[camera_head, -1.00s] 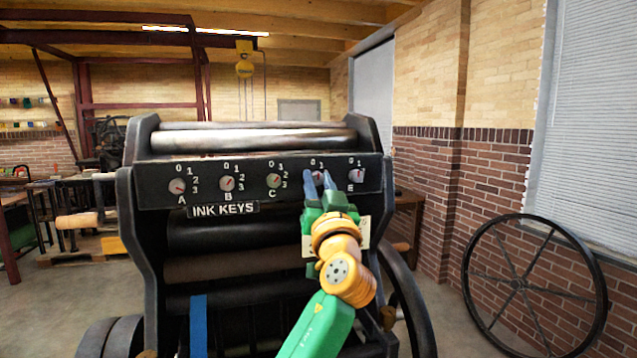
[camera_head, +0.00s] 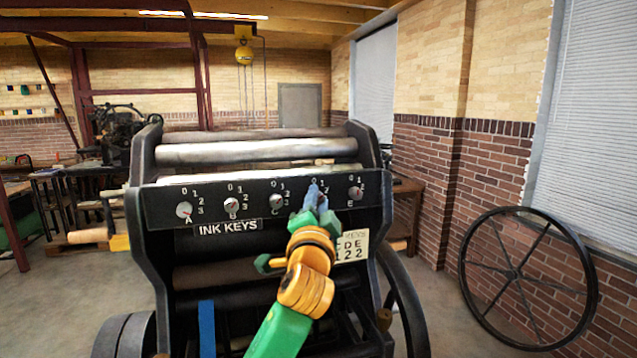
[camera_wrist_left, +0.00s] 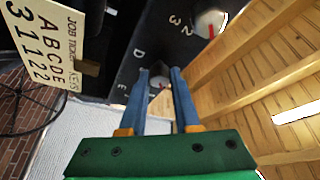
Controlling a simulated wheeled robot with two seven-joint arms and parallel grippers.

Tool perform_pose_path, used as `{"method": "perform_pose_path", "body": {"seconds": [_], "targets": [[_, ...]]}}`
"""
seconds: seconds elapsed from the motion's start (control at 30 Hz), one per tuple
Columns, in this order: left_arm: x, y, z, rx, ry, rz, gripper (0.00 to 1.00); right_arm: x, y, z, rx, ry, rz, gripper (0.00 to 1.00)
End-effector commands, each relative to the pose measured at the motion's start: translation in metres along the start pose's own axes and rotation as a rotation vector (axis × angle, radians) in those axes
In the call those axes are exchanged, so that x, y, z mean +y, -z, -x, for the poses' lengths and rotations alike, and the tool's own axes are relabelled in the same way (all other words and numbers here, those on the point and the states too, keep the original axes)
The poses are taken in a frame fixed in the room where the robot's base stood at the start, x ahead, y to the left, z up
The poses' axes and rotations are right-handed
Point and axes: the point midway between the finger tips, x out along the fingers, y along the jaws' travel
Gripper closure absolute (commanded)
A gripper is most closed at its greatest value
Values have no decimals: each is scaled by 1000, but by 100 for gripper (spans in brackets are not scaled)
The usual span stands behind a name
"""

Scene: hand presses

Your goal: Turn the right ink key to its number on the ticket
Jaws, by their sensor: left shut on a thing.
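The press's black key panel (camera_head: 254,201) carries a row of round ink keys with red pointers, lettered A to E. In the head view, my left gripper (camera_head: 316,196) is at key D, between key C (camera_head: 276,201) and key E (camera_head: 356,193), and hides most of D. In the left wrist view, the blue fingers (camera_wrist_left: 158,84) are shut on key D (camera_wrist_left: 159,82), whose exact pointer reading I cannot tell. The job ticket (camera_head: 352,246), also in the left wrist view (camera_wrist_left: 45,40), reads A 3, B 1, C 1, D 2, E 2. The right gripper is out of view.
Key A (camera_head: 184,210) and key B (camera_head: 232,205) sit further left on the panel. Steel rollers (camera_head: 258,151) lie above it. A large spoked wheel (camera_head: 528,278) leans by the brick wall at right, with open floor before it.

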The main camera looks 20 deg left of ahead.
Motion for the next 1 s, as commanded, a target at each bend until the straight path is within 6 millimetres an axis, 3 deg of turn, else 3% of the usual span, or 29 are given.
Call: {"method": "perform_pose_path", "body": {"seconds": [0.03, 0.3, 0.63, 1.0], "targets": [[-6, 3, -2, -4, -19, -39, 100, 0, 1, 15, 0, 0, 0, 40], [-5, 2, -1, -12, -108, -255, 100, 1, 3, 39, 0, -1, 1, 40], [-2, 1, 0, -18, -184, -439, 100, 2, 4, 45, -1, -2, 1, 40], [-2, 0, 0, -22, -218, -515, 100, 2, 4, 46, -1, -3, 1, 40]]}}
